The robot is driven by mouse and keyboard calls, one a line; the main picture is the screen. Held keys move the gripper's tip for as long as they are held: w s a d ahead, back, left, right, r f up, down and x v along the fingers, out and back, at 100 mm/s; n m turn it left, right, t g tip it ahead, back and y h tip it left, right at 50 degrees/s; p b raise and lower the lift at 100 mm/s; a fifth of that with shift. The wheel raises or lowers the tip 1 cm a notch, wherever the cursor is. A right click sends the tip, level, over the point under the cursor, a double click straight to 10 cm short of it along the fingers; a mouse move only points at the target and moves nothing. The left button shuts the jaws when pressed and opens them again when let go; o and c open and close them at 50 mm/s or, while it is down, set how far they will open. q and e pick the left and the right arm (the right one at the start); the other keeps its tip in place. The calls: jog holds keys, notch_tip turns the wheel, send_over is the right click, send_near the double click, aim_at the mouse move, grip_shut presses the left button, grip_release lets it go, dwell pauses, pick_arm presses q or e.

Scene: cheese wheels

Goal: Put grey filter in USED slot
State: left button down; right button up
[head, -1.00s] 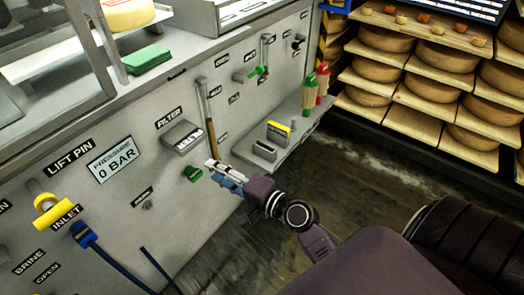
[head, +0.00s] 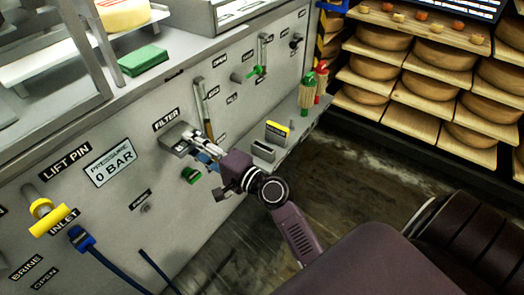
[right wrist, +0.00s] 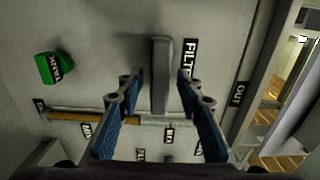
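The grey filter (head: 174,135) sits at the machine's panel below the FILTER label. In the right wrist view it is a grey bar (right wrist: 160,62) between the two blue-padded fingers, with space on both sides. My right gripper (head: 203,147) is open at the filter's right end, which it partly hides in the head view. In the right wrist view the open gripper (right wrist: 158,88) straddles the bar. On the small shelf are a grey holder (head: 263,151) and a yellow-labelled block (head: 277,131). No USED label is readable. My left gripper is not in view.
A green knob (head: 190,176) is just below the filter, near my right gripper. Green and red bottles (head: 307,92) stand on the shelf's far end. Cheese racks (head: 430,85) stand behind, with open floor in front.

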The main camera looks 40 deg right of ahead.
jog(key=shift+w, duration=0.2)
dwell(0.6)
grip_shut()
